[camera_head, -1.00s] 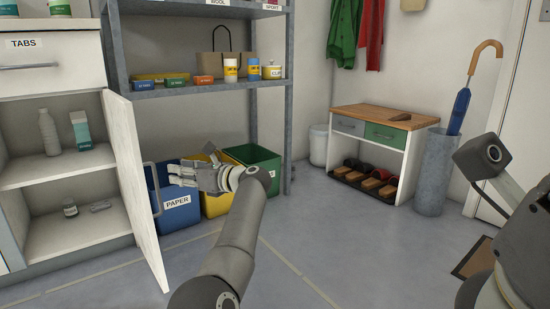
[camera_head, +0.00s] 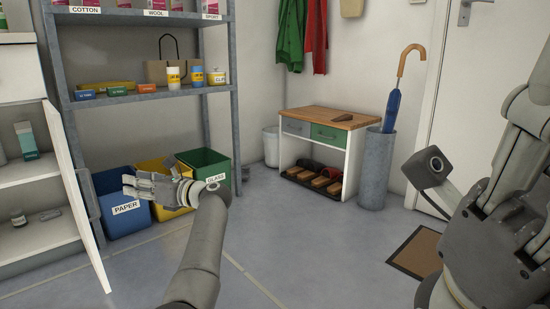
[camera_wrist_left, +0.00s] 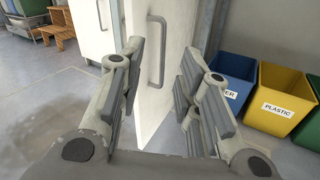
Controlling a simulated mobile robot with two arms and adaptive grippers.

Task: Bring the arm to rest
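My left arm (camera_head: 205,245) reaches forward in the head view. Its gripper (camera_head: 130,185) is in front of the blue paper bin and the yellow bin. In the left wrist view this gripper (camera_wrist_left: 160,55) is open, with its fingers wide apart and nothing held between them. The open white cabinet door (camera_wrist_left: 160,85) shows behind the gap, and I cannot tell whether a finger touches it. My right arm (camera_head: 495,200) fills the right side of the head view, folded up close.
The open cabinet door (camera_head: 75,195) stands left of my left gripper. Blue (camera_head: 125,222), yellow (camera_head: 172,213) and green (camera_head: 207,160) bins sit under the grey shelf (camera_head: 140,100). A shoe bench (camera_head: 325,115) and umbrella stand (camera_head: 375,170) are further right. The middle floor is clear.

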